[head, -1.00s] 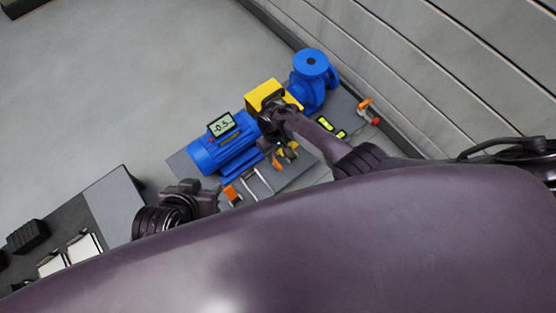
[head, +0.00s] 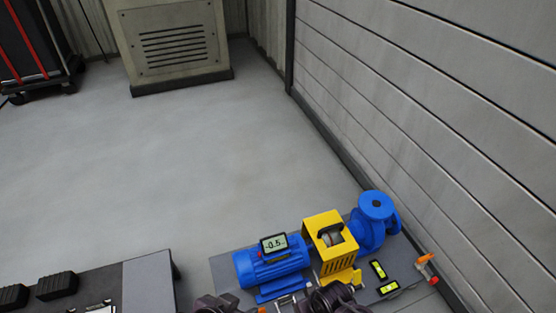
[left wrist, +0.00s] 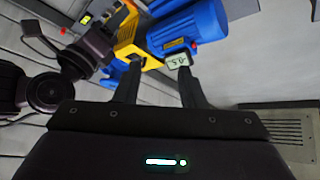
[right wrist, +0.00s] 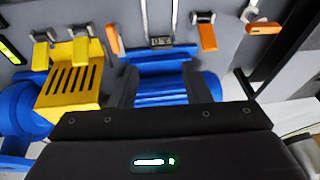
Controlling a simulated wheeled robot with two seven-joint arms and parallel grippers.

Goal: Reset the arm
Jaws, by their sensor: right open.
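My left gripper (head: 218,303) shows in part at the bottom edge of the head view, left of the pump skid. In the left wrist view its two fingers (left wrist: 157,75) stand apart with nothing between them. My right gripper (right wrist: 160,80) is open and empty in its wrist view, with the blue motor (right wrist: 163,85) beyond its fingers. In the head view, dark parts of mine (head: 335,298) cover the skid's front near the yellow coupling guard (head: 325,230).
The skid carries a blue motor (head: 270,265) with a display reading -0.5 (head: 273,243), and a blue pump (head: 375,220). A plank wall (head: 430,110) runs along the right. A dark bench (head: 90,290) is lower left. The middle floor is clear.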

